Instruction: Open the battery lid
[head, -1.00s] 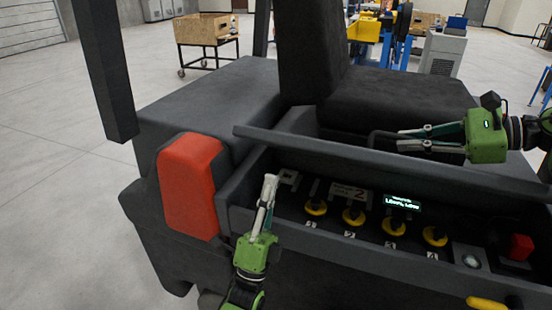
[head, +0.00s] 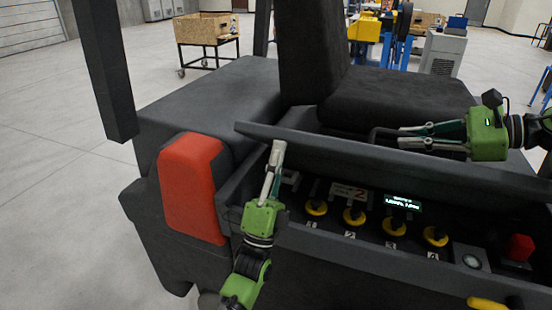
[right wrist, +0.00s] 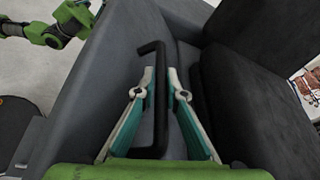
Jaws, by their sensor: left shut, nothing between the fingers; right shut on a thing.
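The battery lid (head: 335,148) is a long dark grey panel in the head view, tilted partly up above the compartment, with a gap along its front edge. Its black bar handle (head: 374,136) also shows in the right wrist view (right wrist: 161,100). My right gripper (head: 402,138) is shut on the handle, its fingers on either side of the bar in the right wrist view (right wrist: 161,78). My left gripper (head: 277,150) is shut and empty, its tips at the front edge of the lid near its left end. Whether they touch the lid is unclear.
Under the lid, the compartment holds several yellow knobs (head: 354,215), a small lit display (head: 402,203) and a red button (head: 519,247). A red block (head: 190,190) is at the left corner. A black seat (head: 400,95) stands behind the lid.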

